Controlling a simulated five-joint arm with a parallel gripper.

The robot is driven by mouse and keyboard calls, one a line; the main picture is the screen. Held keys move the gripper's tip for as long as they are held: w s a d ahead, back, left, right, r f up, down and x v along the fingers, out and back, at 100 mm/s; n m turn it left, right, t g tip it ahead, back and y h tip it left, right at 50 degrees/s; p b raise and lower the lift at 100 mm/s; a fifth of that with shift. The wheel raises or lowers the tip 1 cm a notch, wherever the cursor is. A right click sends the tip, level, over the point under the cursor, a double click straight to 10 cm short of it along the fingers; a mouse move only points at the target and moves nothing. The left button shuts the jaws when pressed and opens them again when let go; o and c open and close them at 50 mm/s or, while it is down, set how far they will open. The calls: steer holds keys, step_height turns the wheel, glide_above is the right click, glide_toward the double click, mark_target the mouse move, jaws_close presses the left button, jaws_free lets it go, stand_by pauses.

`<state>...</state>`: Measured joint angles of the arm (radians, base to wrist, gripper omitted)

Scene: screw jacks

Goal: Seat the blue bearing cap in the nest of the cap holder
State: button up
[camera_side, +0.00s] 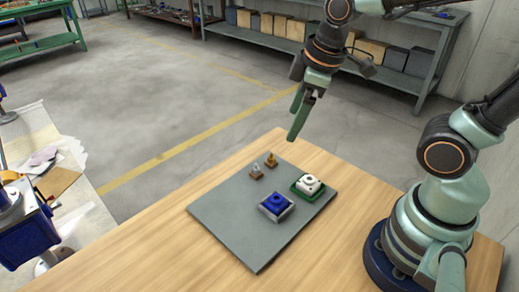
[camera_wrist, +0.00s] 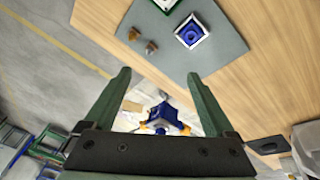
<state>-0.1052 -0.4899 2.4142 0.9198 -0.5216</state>
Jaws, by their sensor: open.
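The blue bearing cap (camera_side: 274,203) sits within a light grey square holder (camera_side: 287,212) on the grey mat; whether it is fully down in the nest I cannot tell. In the wrist view the blue cap (camera_wrist: 190,34) shows inside the holder's pale rim (camera_wrist: 204,27), near the top. My gripper (camera_side: 294,137) is in the air beyond the mat's far edge, well above and apart from the cap. In the wrist view my gripper (camera_wrist: 158,75) has its two fingers spread wide with nothing between them.
A white block (camera_side: 309,183) sits in a green tray (camera_side: 296,190) right of the holder. Two small screw jacks, one brass (camera_side: 271,160) and one with a brown base (camera_side: 256,173), stand near the far edge. The grey mat (camera_side: 235,225) is otherwise clear.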

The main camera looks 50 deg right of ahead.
steer(key=d+r+m, duration=0.1)
steer(key=m, duration=0.1)
steer(key=d+r+m+t, duration=0.1)
steer(key=m, duration=0.1)
steer(key=d+r+m+t, duration=0.1)
steer(key=m, duration=0.2)
steer(key=shift+s+r, duration=0.2)
steer(key=shift+s, duration=0.2)
